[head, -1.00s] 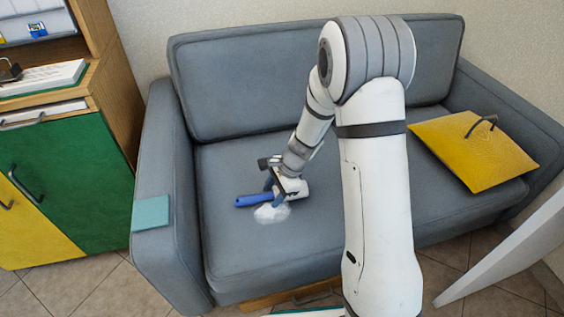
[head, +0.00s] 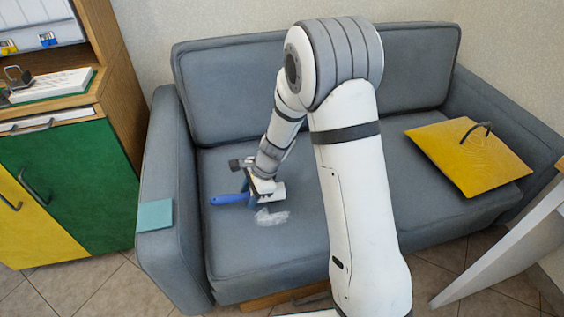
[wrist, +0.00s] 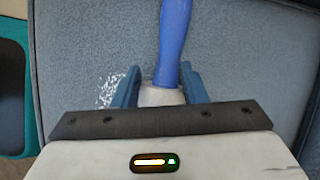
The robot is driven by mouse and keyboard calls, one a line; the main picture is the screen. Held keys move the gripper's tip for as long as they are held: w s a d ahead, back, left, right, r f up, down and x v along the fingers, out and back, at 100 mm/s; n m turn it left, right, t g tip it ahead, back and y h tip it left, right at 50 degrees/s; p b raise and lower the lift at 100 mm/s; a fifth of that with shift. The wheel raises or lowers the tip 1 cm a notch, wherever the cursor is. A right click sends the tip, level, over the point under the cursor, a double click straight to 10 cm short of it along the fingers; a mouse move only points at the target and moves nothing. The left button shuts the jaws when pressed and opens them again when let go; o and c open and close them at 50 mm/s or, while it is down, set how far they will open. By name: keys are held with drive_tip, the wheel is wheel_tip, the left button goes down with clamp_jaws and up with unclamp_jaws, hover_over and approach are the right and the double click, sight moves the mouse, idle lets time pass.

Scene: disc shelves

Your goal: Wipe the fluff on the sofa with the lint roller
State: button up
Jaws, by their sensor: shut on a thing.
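The lint roller has a blue handle (head: 229,199) that points left in the head view and up in the wrist view (wrist: 174,40). My gripper (head: 259,194) is shut on the lint roller near the white part (wrist: 162,96), between its blue fingers. The roller is low over the left half of the grey sofa seat (head: 245,255); whether it touches is hidden. The white fluff (head: 271,217) lies on the seat just in front of the gripper as a thin, streaky patch. In the wrist view it is scattered flecks (wrist: 109,90) left of the fingers.
A yellow cushion-like piece (head: 470,155) with a dark loop lies on the seat's right. A teal pad (head: 154,215) lies on the left armrest. A wooden cabinet with a green door (head: 85,170) stands left. A white slanted panel (head: 500,250) is at the right edge.

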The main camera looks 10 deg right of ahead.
drive_tip(key=shift+r+p, duration=2.05)
drive_tip(key=shift+r, duration=0.55)
drive_tip(key=shift+d, duration=0.15)
